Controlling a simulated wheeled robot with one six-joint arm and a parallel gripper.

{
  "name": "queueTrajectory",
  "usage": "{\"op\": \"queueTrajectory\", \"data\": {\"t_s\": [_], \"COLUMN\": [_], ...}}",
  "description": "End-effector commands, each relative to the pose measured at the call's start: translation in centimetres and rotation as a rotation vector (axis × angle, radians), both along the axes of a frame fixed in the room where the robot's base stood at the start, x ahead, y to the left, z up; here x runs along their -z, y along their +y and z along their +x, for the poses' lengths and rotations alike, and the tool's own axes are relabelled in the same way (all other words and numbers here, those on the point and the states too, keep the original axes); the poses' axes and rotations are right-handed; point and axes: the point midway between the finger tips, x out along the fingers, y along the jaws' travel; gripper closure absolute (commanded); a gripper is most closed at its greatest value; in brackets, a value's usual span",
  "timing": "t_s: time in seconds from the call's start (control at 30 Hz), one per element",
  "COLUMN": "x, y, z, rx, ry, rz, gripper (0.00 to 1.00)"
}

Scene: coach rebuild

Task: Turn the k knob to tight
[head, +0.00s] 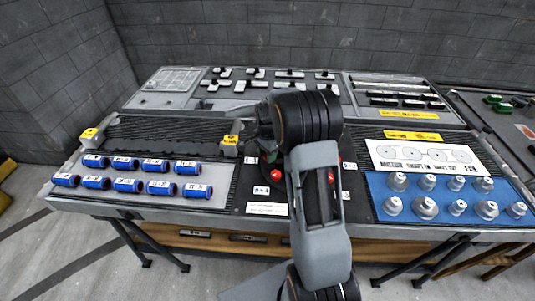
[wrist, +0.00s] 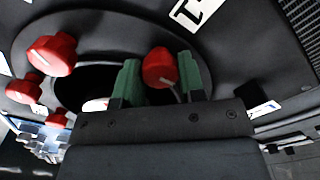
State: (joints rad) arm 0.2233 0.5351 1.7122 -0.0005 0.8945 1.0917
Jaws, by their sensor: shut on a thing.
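In the wrist view, my gripper (wrist: 161,76) has its two green fingers on either side of a red knob (wrist: 158,66) and is shut on it. The knob has a pale pointer line. I cannot read which letter belongs to this knob; a white label (wrist: 196,12) with a dark mark lies just above it, cut off by the frame. In the head view my arm covers the gripper and the held knob. Two other red knobs (head: 275,175) and (head: 331,176) show on the dark middle panel.
More red knobs (wrist: 51,55) stand at the left in the wrist view. Blue labelled cylinders (head: 127,185) lie left on the bench, and grey knob-like parts (head: 425,208) stand on a blue board at right. Rows of black-handled parts (head: 255,84) line the back.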

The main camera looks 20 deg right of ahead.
Motion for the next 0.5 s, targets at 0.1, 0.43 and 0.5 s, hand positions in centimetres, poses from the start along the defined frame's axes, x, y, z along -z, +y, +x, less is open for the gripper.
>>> {"op": "queueTrajectory", "data": {"t_s": [0.1, 0.43, 0.5], "x": [-0.03, -0.02, -0.02], "y": [-0.01, -0.01, 0.0], "z": [0.0, 0.01, 0.01], "rx": [0.002, 0.001, 0.0], "ry": [-0.001, -0.001, 0.0], "rz": [0.0, 0.0, 0.0], "gripper": [0.87, 0.39, 0.38]}}
